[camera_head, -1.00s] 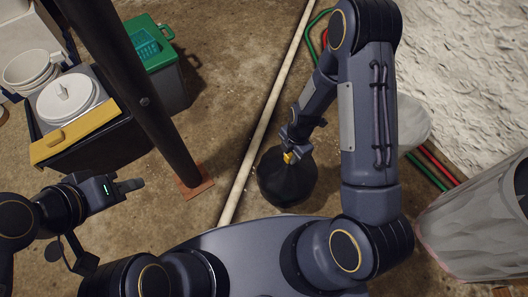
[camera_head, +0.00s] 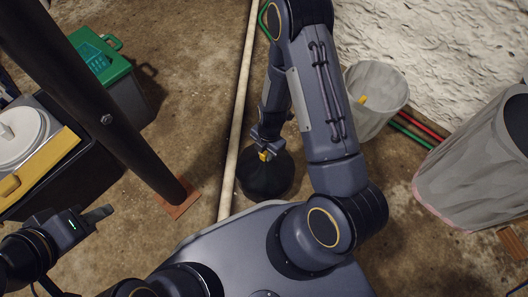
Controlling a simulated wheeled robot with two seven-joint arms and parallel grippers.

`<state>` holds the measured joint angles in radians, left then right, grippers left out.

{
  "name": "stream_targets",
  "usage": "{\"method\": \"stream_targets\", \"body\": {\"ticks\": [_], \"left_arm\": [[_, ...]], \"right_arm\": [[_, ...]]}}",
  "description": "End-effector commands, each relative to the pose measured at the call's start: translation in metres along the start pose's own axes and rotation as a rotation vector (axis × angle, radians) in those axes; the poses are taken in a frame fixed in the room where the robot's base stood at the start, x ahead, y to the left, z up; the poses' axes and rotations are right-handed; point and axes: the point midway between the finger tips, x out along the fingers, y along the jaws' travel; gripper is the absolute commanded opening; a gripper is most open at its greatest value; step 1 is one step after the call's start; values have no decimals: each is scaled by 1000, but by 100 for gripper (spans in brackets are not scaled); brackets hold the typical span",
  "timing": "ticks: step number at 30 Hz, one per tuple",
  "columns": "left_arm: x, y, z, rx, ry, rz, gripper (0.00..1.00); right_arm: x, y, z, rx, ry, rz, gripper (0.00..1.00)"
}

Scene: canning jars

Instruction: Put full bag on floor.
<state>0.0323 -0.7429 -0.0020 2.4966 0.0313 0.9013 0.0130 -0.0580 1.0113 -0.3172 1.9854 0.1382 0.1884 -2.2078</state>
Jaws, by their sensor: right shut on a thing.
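A full black bag (camera_head: 265,178) with a yellow tie at its neck is below my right gripper (camera_head: 264,150). The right gripper is shut on the bag's neck. The bag sits low beside the white pipe; whether it touches the concrete floor (camera_head: 205,100) I cannot tell. My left gripper (camera_head: 98,216) is at the lower left, away from the bag and with nothing visible in it; its jaw gap is not clear from this angle.
A dark post (camera_head: 105,120) on a reddish base stands at left. A white pipe (camera_head: 238,110) runs along the floor. A grey bin (camera_head: 375,98) with something yellow inside and a larger grey bin (camera_head: 475,165) stand at right. A green-lidded box (camera_head: 100,62) stands upper left.

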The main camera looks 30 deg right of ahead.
Motion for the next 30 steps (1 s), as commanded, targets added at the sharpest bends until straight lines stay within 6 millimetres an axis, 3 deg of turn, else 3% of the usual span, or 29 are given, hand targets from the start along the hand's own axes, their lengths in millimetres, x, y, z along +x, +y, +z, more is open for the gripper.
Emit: {"method": "stream_targets", "body": {"ticks": [5,6,11,22,30], "left_arm": [[2,-1,1,0,0,0,36],[3,-1,1,0,0,0,36],[2,-1,1,0,0,0,36],[-3,1,-2,0,0,0,36],[-23,10,-12,0,0,0,36]], "right_arm": [[3,0,0,-1,0,1,0],[3,0,0,0,0,0,25],[2,0,0,0,0,0,45],[-5,0,0,0,0,1,45],[-59,2,-1,-2,-1,5,45]]}}
